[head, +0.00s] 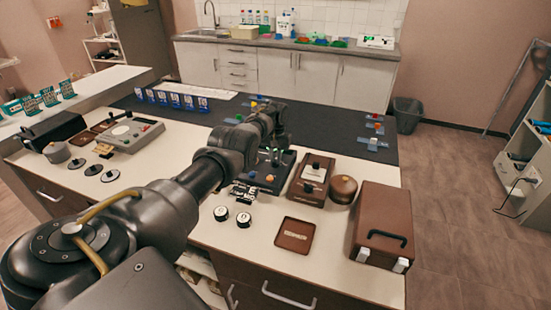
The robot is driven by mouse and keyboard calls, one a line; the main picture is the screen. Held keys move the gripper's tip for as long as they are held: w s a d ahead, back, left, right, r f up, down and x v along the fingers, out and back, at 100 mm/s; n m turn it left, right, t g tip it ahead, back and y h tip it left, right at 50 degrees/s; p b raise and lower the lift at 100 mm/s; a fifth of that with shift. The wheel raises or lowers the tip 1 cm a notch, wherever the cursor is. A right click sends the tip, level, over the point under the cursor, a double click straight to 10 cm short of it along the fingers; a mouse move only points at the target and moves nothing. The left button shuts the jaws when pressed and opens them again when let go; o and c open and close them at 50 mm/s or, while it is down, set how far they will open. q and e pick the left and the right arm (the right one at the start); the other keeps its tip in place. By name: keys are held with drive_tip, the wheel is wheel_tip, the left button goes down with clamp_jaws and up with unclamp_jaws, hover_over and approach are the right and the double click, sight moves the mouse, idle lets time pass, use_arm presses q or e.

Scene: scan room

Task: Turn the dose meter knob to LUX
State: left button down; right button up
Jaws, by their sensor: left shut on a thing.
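My left arm reaches over the counter, and its gripper (275,152) points down at a black device (262,178) with small coloured parts, which looks like the dose meter. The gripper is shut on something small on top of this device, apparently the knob. The fingers and wrist hide most of the knob, and its pointer and the LUX mark are too small to read. My right gripper is not in view.
A brown tray (295,234) and two round dials (243,219) lie in front. A grey device (130,132) stands left.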

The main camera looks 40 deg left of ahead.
use_arm(q)
drive_tip(key=shift+m+b, duration=0.35)
drive_tip(key=shift+m, duration=1.85)
drive_tip(key=c, duration=1.4)
unclamp_jaws()
